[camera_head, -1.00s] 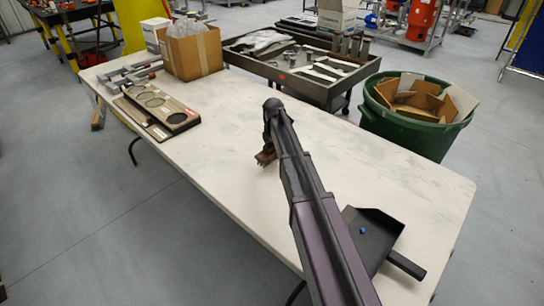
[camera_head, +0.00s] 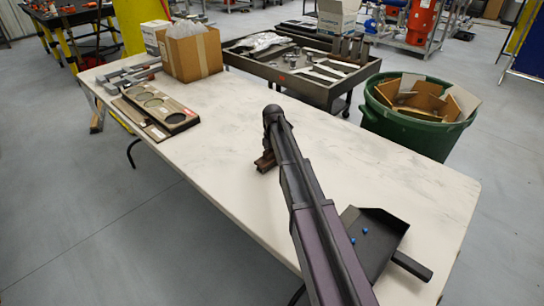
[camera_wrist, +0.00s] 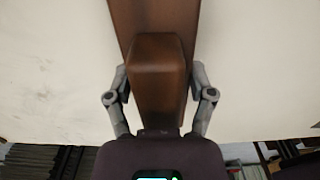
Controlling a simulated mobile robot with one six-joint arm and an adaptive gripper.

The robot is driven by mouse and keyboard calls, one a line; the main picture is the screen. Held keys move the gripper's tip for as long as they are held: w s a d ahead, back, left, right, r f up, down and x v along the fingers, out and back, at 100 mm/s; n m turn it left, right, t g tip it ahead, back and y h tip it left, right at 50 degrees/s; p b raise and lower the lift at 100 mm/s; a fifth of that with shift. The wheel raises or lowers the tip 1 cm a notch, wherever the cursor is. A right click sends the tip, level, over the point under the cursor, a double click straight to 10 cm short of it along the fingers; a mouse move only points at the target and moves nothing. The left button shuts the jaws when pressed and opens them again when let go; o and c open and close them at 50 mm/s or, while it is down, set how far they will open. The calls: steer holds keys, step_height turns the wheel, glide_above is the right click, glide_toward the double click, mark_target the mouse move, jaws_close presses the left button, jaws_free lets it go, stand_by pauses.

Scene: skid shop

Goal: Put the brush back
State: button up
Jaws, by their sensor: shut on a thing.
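The brown wooden brush (camera_wrist: 160,85) fills the middle of the wrist view, with a wider brown part behind its near block. My gripper (camera_wrist: 160,78) is shut on it, one finger on each side. In the head view the brush (camera_head: 265,161) shows at the left of my arm's end, over the white table; my arm hides part of it. I cannot tell whether it touches the tabletop.
The white table (camera_head: 225,140) is clear around the brush. At its far left are a brown tray with round openings (camera_head: 160,103), metal clamps (camera_head: 130,75) and a cardboard box (camera_head: 191,52). A green bin (camera_head: 410,128) and a grey cart (camera_head: 300,83) stand beyond.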

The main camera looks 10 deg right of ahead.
steer(key=o, duration=1)
steer(key=shift+f, duration=0.1)
steer(key=shift+c, duration=0.2)
step_height(320, 180, up, 12)
steer(key=p, duration=1.2)
steer(key=shift+r, duration=0.2)
steer(key=s+m, duration=2.5)
steer(key=s, duration=0.4)
